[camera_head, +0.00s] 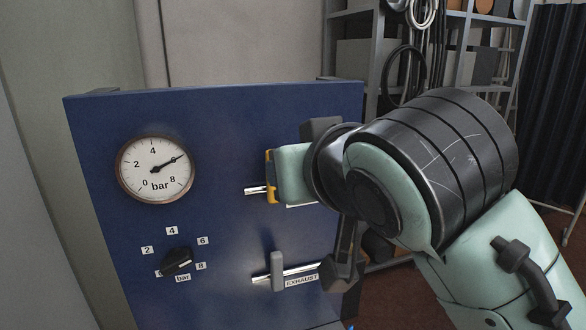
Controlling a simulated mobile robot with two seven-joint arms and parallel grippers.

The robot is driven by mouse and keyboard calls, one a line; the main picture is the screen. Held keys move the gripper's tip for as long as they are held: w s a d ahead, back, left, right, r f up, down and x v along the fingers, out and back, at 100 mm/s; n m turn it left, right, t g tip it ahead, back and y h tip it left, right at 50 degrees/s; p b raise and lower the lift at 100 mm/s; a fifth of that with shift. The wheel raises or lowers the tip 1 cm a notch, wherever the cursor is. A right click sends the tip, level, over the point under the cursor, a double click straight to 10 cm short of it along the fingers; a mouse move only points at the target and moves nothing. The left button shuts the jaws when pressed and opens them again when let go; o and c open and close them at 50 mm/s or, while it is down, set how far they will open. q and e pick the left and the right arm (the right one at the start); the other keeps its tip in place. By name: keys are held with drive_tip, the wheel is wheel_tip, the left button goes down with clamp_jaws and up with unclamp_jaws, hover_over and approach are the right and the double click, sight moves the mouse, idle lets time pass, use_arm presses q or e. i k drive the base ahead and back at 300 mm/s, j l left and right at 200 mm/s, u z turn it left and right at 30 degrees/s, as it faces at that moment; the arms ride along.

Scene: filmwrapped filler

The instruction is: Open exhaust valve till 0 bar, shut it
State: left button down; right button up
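The exhaust valve has a grey lever (277,271) standing upright across a horizontal silver pipe, low on the blue panel (225,150). Its EXHAUST label (301,280) is beside it on the right. The round pressure gauge (155,169) is at the upper left, its needle pointing up and right, near 6 bar. My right arm comes in from the right, in front of the panel. A dark, finger-like part of my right gripper (341,270) hangs to the right of the exhaust lever, apart from it. The wrist hides most of this gripper, so its opening is unclear. My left gripper is not in view.
A black bar knob (177,262) with a numbered scale is below the gauge. A second silver pipe (255,190) lies above the exhaust valve, mostly covered by my arm. A shelf with hanging cables (420,50) stands behind on the right.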

sight(276, 258)
drive_tip(key=k+l, duration=0.25)
drive_tip(key=k, duration=0.2)
drive_tip(key=k+l, duration=0.2)
drive_tip(key=k, duration=0.3)
